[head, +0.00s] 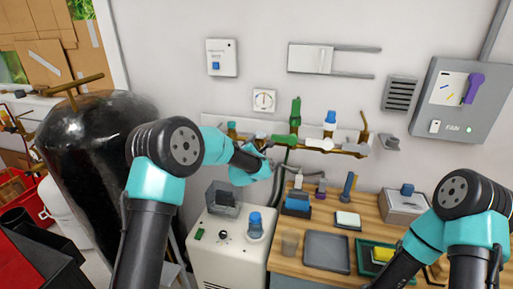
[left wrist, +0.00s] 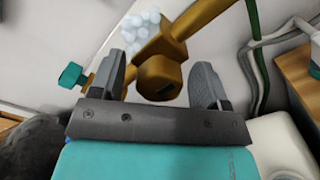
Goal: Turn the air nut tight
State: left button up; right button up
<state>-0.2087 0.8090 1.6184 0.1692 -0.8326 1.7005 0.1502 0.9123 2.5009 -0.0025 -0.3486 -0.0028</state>
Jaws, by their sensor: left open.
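A brass hex nut (left wrist: 160,75) on a brass pipe (left wrist: 195,18) sits between the two fingers of my left gripper (left wrist: 158,80) in the left wrist view. The fingers are open, one on each side of the nut, with a visible gap on both sides. Pale, bubble-like white blobs (left wrist: 142,25) cling beside the pipe just past the nut. In the head view my left gripper (head: 264,152) is at the left part of the wall pipework, and it hides the nut there. My right gripper is out of the frame; only its arm shows.
The brass wall manifold (head: 345,150) carries a green valve (head: 295,112) and a blue-topped valve (head: 330,118). Hoses hang close to my left gripper. A cream machine (head: 225,262) stands below it. A wooden bench (head: 290,264) with trays is to the right.

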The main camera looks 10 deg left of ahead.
pick_arm(q)
jog(key=c, duration=0.9)
jog(key=shift+m, duration=0.6)
jog(key=m, duration=1)
jog(key=shift+m, duration=0.3)
jog(key=o, duration=0.9)
